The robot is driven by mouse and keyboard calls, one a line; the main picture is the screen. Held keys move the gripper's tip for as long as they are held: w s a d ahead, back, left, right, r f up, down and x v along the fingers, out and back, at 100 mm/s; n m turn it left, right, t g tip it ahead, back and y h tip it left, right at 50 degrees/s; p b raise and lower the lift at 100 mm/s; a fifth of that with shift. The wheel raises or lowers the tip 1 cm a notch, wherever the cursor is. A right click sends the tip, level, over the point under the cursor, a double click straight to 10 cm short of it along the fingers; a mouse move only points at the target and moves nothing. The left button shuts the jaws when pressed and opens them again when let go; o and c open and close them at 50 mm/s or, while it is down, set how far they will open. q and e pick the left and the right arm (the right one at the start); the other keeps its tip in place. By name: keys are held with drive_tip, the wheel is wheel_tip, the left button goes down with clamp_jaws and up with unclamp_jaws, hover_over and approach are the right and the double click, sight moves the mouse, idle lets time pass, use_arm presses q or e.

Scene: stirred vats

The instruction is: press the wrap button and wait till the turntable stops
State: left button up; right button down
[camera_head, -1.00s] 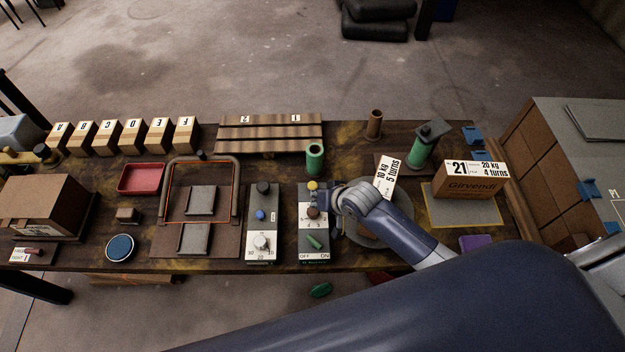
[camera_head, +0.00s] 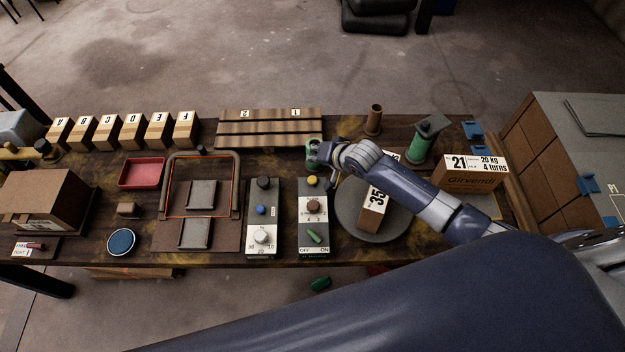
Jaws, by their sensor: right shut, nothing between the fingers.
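The grey round turntable (camera_head: 352,222) carries a brown box (camera_head: 370,218) whose white label reads "35". My right arm covers part of both. A green round piece (camera_head: 320,284) shows below the bench's front edge. I cannot tell which of these is the wrap button. My right gripper (camera_head: 322,155) is shut and empty, above and behind the panel, overlapping the green roll (camera_head: 313,146). My left gripper is out of view.
A second panel (camera_head: 262,215) and an orange-outlined frame (camera_head: 201,165) stand to the left. A box labelled "21" (camera_head: 468,178) lies right of the turntable. Several lettered boxes line the back left.

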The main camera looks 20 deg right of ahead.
drive_tip(key=b, duration=0.6)
hover_over(315, 178)
wheel_tip(315, 178, down, 7)
drive_tip(key=shift+r, duration=0.15)
drive_tip(key=shift+f+b, duration=0.3)
drive_tip(key=shift+f, duration=0.25)
drive_tip(key=shift+f, duration=0.15)
idle(0.3)
drive_tip(key=shift+f, duration=0.25)
drive_tip(key=shift+f+b, duration=0.4)
drive_tip(key=shift+f, duration=0.25)
idle(0.7)
drive_tip(key=shift+r, duration=0.1)
idle(0.3)
drive_tip(key=shift+r+p, duration=0.95)
drive_tip(key=shift+p, duration=0.2)
